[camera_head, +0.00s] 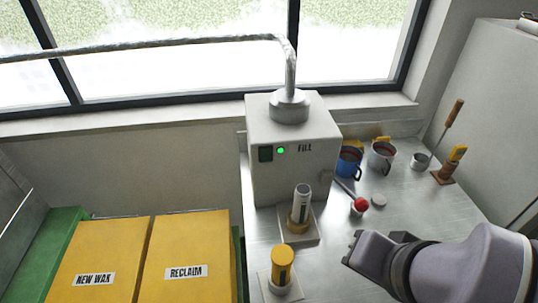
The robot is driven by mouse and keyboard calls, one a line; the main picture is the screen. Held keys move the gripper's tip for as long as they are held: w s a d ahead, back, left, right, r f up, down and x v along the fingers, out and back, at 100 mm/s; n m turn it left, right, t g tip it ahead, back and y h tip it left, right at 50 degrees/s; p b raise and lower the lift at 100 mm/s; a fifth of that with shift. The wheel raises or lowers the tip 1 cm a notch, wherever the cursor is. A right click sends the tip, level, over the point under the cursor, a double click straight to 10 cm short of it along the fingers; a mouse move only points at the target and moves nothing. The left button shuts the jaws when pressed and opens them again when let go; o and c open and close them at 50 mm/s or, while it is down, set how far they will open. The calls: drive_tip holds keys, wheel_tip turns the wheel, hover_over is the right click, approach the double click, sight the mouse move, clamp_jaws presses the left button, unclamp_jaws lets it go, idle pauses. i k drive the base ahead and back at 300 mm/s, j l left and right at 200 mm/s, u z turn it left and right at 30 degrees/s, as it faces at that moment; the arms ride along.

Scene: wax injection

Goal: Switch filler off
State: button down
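The filler (290,170) is a pale box marked FILL, standing on the metal bench below the window. A lever with a red ball knob (361,203) comes out low at the filler's right side. A metal nozzle or tube piece (301,205) stands in a yellow-brown holder in front of the filler. My gripper (351,248) is over the bench at the lower right, below the red knob and apart from it. I see nothing held, but its finger gap is unclear.
A yellow-capped cylinder (282,266) stands on a plate near the bench front. A blue mug (349,163), a metal mug (382,157), a ladle (421,161) and a wooden stand (443,176) are at the back right. Yellow bins NEW WAX (92,262) and RECLAIM (187,255) are left.

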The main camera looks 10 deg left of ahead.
sight(266, 152)
drive_tip(key=k+j, duration=0.1)
drive_tip(key=j+z, duration=0.2)
drive_tip(key=j, duration=1.75)
drive_tip(key=k, duration=0.05)
